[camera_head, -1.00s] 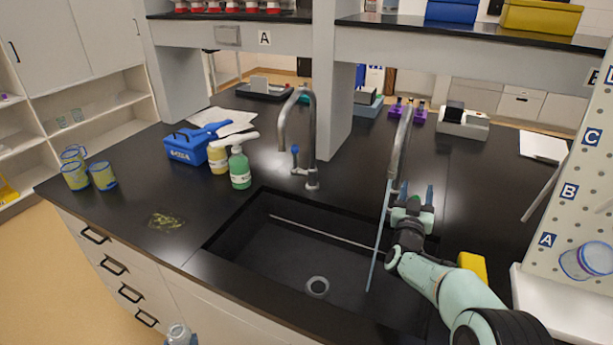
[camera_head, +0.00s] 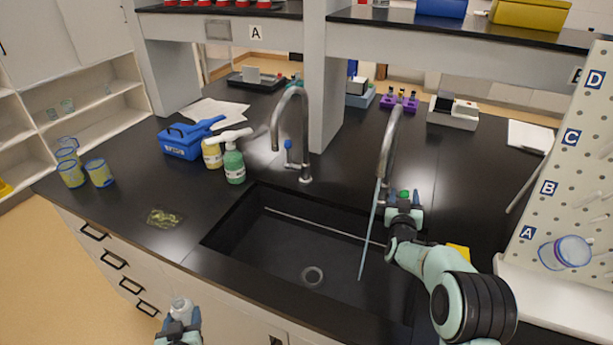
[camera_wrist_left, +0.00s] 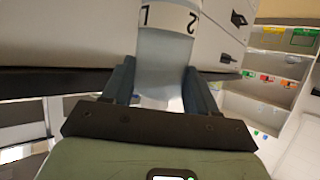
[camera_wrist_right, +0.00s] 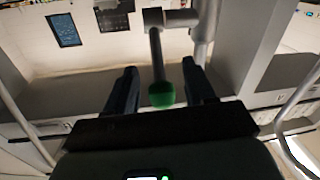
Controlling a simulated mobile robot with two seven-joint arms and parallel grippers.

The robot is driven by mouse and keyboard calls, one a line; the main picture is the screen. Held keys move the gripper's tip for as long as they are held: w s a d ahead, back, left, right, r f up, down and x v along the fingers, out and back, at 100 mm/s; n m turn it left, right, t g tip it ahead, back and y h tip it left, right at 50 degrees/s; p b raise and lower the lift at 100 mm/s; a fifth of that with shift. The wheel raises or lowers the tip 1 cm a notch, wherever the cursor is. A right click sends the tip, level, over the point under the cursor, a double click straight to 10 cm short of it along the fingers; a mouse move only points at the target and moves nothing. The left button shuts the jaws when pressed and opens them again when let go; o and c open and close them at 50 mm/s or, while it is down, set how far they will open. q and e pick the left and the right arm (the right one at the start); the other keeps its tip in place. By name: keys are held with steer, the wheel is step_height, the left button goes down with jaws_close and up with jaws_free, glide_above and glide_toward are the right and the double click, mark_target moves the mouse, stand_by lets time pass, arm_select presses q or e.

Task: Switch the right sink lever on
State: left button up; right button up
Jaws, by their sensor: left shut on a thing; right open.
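The right sink lever has a green round tip (camera_head: 404,194) beside the base of the right faucet (camera_head: 389,145). In the right wrist view the green tip (camera_wrist_right: 162,95) on its dark stem sits between my right gripper's fingers, with gaps on both sides. My right gripper (camera_head: 404,198) is open around it. A thin bluish streak (camera_head: 368,235), like water, runs from the right spout into the sink. My left gripper (camera_head: 181,324) is shut on a pale bottle (camera_head: 181,309) at the bottom edge, in front of the counter; the bottle's printed label (camera_wrist_left: 168,18) shows in the left wrist view.
The black sink basin (camera_head: 300,250) lies before both faucets. The left faucet (camera_head: 302,125) has a blue-tipped lever (camera_head: 288,145). Two pump bottles (camera_head: 234,165) and a blue box (camera_head: 183,143) stand left. A pegboard (camera_head: 570,190) rises at the right.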

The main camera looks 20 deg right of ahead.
arm_select(q)
steer(key=shift+w+r+p, duration=0.15)
steer(key=shift+r+p, duration=0.15)
steer(key=shift+r, duration=0.3)
arm_select(e)
steer(key=shift+x, duration=1.55)
